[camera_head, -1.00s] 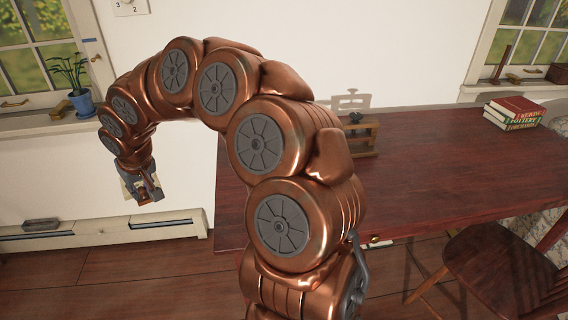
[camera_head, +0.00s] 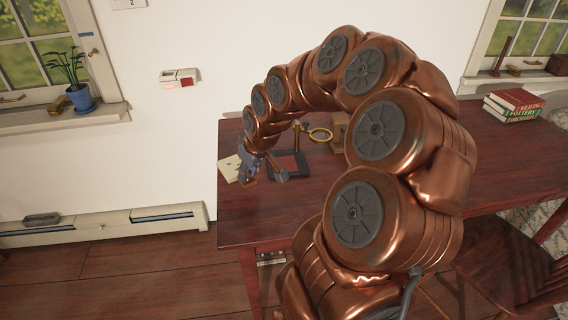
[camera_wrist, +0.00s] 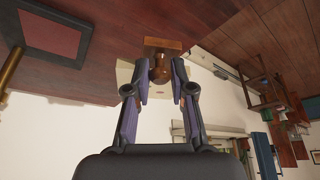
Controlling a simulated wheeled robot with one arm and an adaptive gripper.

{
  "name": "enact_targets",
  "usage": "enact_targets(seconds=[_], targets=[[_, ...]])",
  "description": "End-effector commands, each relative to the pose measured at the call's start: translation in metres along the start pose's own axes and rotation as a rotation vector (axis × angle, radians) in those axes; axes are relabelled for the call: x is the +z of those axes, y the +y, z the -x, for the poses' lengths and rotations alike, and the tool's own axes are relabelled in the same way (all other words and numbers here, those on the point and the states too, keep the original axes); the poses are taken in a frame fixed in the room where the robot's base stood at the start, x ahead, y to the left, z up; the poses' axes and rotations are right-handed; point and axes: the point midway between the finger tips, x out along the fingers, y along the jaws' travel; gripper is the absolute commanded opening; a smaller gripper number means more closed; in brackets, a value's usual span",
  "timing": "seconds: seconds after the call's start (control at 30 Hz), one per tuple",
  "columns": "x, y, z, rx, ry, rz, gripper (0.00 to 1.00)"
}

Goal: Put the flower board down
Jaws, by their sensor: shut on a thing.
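My gripper (camera_head: 249,168) is over the left end of the dark red wooden table (camera_head: 290,215). In the wrist view my gripper (camera_wrist: 160,75) has its two fingers closed around a brown knob-like wooden handle with a flat wooden block at its far end. I take this for the flower board (camera_wrist: 164,44). Its flower face is not visible. In the head view it is small and mostly hidden by my gripper. I cannot tell whether it touches the table. A cream sheet (camera_head: 228,168) lies on the table beside my gripper and shows partly behind the fingers in the wrist view.
A dark tray with a red pad (camera_head: 288,163) sits just right of my gripper. A brass ring on a stand (camera_head: 319,134) and a wooden stand (camera_head: 340,122) are behind it. Books (camera_head: 514,104) lie at the far right. A chair (camera_head: 510,262) stands in front.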

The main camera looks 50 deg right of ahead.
Motion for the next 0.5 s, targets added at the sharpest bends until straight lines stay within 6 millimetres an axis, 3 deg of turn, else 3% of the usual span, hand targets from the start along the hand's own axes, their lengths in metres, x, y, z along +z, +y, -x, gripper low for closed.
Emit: enact_targets(seconds=[0.2, 0.5], targets=[[0.043, 0.035, 0.018, 0.005, 0.004, -0.007, 0.0], [0.104, 0.066, 0.04, 0.002, 0.002, -0.005, 0.0]])
